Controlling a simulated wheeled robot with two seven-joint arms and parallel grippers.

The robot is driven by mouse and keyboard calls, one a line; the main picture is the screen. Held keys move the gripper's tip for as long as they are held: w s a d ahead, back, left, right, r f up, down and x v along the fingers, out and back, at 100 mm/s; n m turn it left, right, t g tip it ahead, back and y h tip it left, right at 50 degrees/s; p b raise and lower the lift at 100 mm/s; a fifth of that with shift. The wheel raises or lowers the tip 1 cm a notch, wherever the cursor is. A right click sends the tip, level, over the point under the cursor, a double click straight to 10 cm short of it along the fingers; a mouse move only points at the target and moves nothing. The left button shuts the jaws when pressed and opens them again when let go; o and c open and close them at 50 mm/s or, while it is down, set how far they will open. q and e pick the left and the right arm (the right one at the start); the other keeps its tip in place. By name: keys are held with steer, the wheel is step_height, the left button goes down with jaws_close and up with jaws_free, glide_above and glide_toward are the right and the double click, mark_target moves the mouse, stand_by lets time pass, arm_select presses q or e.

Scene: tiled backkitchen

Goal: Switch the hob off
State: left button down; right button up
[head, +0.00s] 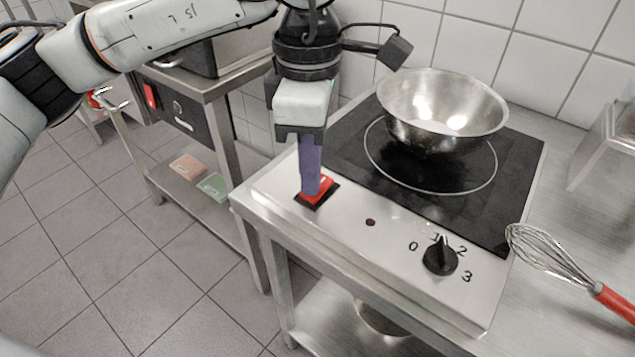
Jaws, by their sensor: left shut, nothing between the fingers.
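The hob (350,226) has a black glass top and a steel front panel. A red rocker switch (324,187) in a black frame sits at the panel's left end. My left gripper (311,192) points down with its shut fingers at the switch, appearing to touch it and hiding part of it. A black knob (440,257) sits at the panel's right, among the marks 0, 1, 2 and 3; its pointer is near 1. A small dark red indicator light (370,222) lies between switch and knob and looks unlit. My right gripper is not in view.
A steel bowl (440,110) stands on the hob's ring. A whisk with a red handle (570,270) lies on the steel counter at the right. A steel table (190,80) stands to the left, with a gap before the hob.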

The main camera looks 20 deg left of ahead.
arm_select(q)
step_height(320, 180, up, 6)
steer(key=p, duration=0.3)
steer(key=shift+r+p, duration=0.2)
steer(key=shift+p, duration=0.15)
steer(key=shift+s, duration=0.1)
